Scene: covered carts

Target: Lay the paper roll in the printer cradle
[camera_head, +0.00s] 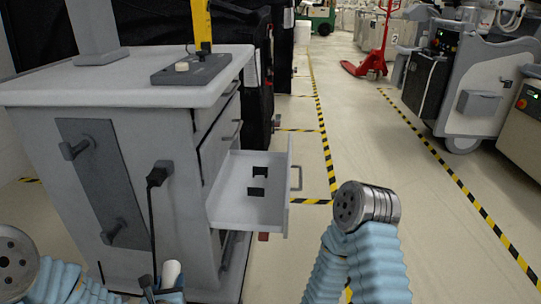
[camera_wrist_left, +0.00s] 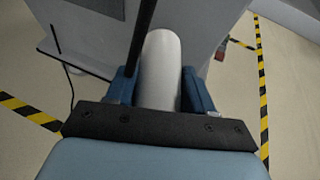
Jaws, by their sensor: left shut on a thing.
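The paper roll (camera_wrist_left: 161,65) is a smooth white cylinder. My left gripper (camera_wrist_left: 161,88) is shut on it, with a dark blue finger on each side in the left wrist view. In the head view the roll's white end (camera_head: 171,271) shows at the bottom edge, above my left gripper (camera_head: 164,291), which is partly cut off. The likely printer cradle is a pair of black brackets (camera_head: 258,191) in the open white drawer (camera_head: 228,206) of the grey cart. They look empty. The roll is in front of the cart, left of and apart from the drawer. My right gripper is out of view.
The grey cart (camera_head: 32,150) has side handles and a plugged black cable (camera_head: 151,215) hanging near my left gripper. A dark control box (camera_head: 190,69) lies on its top.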

